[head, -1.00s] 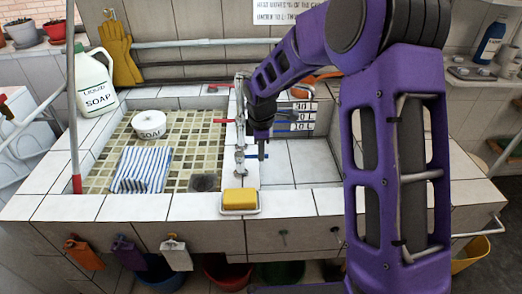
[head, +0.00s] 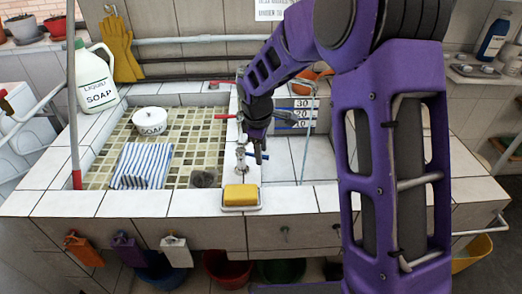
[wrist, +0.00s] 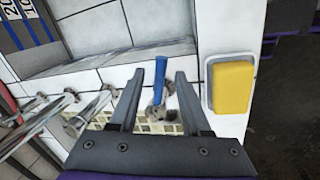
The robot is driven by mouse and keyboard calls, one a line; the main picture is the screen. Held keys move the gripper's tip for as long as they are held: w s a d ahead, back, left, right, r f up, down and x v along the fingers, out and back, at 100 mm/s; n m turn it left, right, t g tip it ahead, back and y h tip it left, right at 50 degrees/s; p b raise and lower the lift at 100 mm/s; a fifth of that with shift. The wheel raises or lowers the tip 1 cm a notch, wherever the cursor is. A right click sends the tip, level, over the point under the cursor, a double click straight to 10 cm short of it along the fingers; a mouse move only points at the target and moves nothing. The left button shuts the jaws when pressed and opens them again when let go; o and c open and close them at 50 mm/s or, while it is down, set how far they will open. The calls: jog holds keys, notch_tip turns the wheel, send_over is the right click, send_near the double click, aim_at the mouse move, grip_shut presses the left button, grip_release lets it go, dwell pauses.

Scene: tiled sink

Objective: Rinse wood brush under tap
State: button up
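My gripper (head: 260,158) is low over the tap area in the middle of the sink. The wrist view shows its two fingers (wrist: 160,75) apart and empty, with a blue tap handle (wrist: 156,98) between them; I cannot tell whether they touch it. The metal tap body (head: 241,157) stands on the divider between the two basins, and its pipes (wrist: 95,105) show in the wrist view. A red tap handle (head: 222,116) is farther back. I cannot make out the wood brush for sure in either view.
A yellow sponge (head: 240,196) sits in a white dish at the front edge. A soap jug (head: 96,80) stands at the left. The right basin (head: 318,160) looks clear, with a numbered board (head: 297,115) behind.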

jog(key=s+a+r+p, duration=0.1)
jog(key=s+r+p, duration=0.1)
jog(key=r, duration=1.5)
jog(key=shift+s, duration=0.6)
